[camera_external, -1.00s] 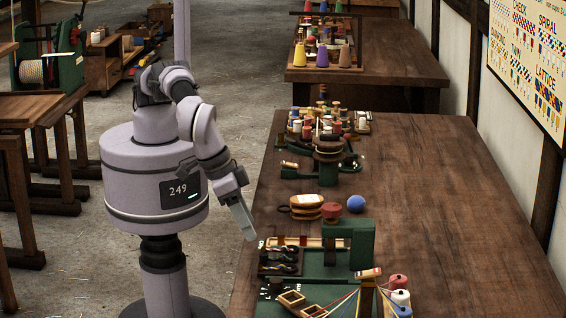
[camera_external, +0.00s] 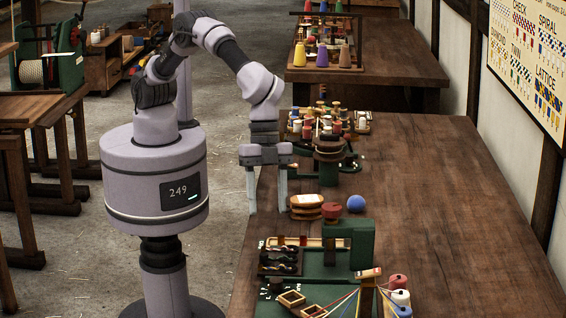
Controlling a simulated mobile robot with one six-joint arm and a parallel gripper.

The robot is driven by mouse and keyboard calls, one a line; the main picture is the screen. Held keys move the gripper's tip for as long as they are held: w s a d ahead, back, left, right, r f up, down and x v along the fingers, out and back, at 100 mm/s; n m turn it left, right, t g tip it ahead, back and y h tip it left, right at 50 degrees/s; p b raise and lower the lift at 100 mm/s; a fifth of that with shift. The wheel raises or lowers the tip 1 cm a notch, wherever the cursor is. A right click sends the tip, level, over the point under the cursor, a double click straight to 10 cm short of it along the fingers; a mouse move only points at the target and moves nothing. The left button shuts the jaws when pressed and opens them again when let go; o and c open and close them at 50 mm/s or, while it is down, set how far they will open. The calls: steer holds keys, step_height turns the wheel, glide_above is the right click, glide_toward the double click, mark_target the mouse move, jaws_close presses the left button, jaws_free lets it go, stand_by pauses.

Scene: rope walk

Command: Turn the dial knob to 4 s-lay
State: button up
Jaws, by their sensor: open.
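A small dark round knob (camera_external: 277,285) sits on the green machine (camera_external: 312,286) near the front left edge of the table. Pale marks lie beside it, too small to read, so I cannot tell its setting or be sure it is the dial knob. My gripper (camera_external: 267,208) points straight down with its two fingers apart and nothing between them. It hangs over the left edge of the table, farther back than the knob and clear of it, beside the tan wound bundle.
Black twisted pieces (camera_external: 280,262) and tilted wooden frames (camera_external: 292,299) flank the knob. The table's right side (camera_external: 450,220) is clear.

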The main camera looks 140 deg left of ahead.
mark_target(276, 280)
steer(key=w+f+b, duration=0.1)
steer(key=f, duration=0.4)
steer(key=w+d+f+m+b, duration=0.1)
steer(key=w+f+b, duration=0.1)
steer(key=f, duration=0.3)
steer(key=w+d+f+m+b, duration=0.1)
steer(key=w+f+b, duration=0.1)
steer(key=f, duration=0.3)
steer(key=shift+f+t, duration=0.3)
steer(key=shift+f, duration=0.1)
jaws_close()
steer(key=shift+d+r, duration=0.1)
